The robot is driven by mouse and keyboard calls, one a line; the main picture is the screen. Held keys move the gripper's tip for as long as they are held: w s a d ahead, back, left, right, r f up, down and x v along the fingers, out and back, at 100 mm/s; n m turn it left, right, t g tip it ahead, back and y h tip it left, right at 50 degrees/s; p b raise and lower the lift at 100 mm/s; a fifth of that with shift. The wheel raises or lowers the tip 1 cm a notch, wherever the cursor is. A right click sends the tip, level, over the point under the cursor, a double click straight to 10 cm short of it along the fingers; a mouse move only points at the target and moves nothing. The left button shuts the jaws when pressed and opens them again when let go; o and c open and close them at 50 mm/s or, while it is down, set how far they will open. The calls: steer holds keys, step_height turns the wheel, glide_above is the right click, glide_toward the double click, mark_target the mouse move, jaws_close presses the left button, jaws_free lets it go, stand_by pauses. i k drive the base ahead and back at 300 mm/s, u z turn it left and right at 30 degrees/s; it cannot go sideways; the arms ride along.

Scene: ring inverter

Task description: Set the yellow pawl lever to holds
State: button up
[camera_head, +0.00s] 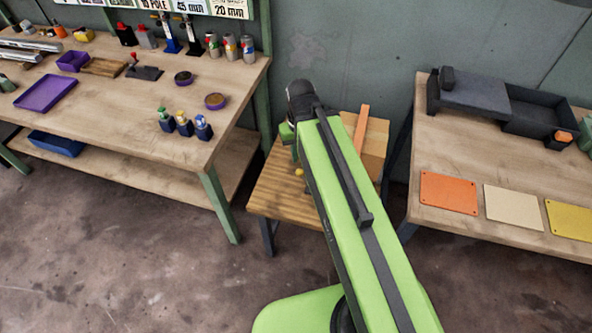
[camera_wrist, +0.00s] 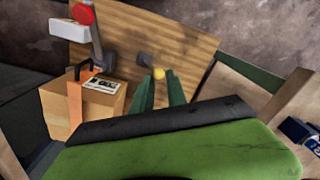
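The yellow-tipped lever (camera_wrist: 158,73) shows in the wrist view, its dark stem rising from a small dark mount on a wooden bench. Its yellow knob is also a small spot in the head view (camera_head: 299,172), left of my arm. In the wrist view my gripper (camera_wrist: 161,82) has its two green fingers apart, with the yellow knob just beyond and between their tips. I cannot tell whether either finger touches it. My arm hides part of the bench in the head view. Which setting the lever is in cannot be read.
A wooden box (camera_wrist: 112,102) with an orange strip and label stands beside my gripper. A grey post with a red knob (camera_wrist: 83,14) and a white block rises nearby. The small bench (camera_head: 262,196) stands between a cluttered left table (camera_head: 110,100) and a right table (camera_head: 440,220).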

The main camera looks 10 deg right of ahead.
mark_target(300, 173)
steer(key=z, duration=0.05)
steer(key=k, duration=1.35)
steer(key=u, duration=0.4)
steer(key=i, duration=1.1)
steer(key=u, duration=0.55)
steer(key=i, duration=0.45)
steer(key=u, duration=0.5)
